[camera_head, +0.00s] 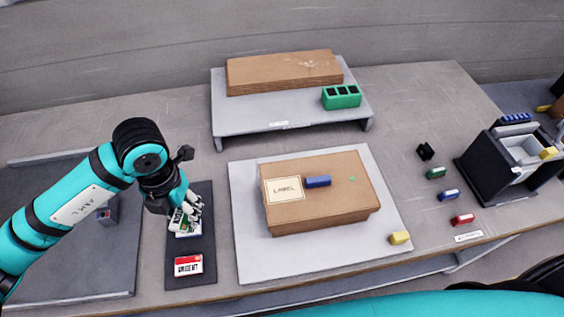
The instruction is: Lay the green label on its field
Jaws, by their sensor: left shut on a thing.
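The green label (179,222), white and green with dark print, is at my left gripper (188,209) over the dark strip (203,250). The gripper is shut on it, and the fingers hide part of it. Whether the label touches the strip, I cannot tell. The label field (284,196) is a cream rectangle marked LABEL on the left of the brown box (345,196) top, to the right of the gripper. My right gripper is out of view; only part of my teal arm crosses the bottom right.
A red label (188,265) lies on the strip, with a blue-edged one (188,234) partly covered behind. A blue block (318,182) lies on the box beside the field. A yellow block (400,237) is on the white mat (260,265). A raised shelf (240,109) stands behind.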

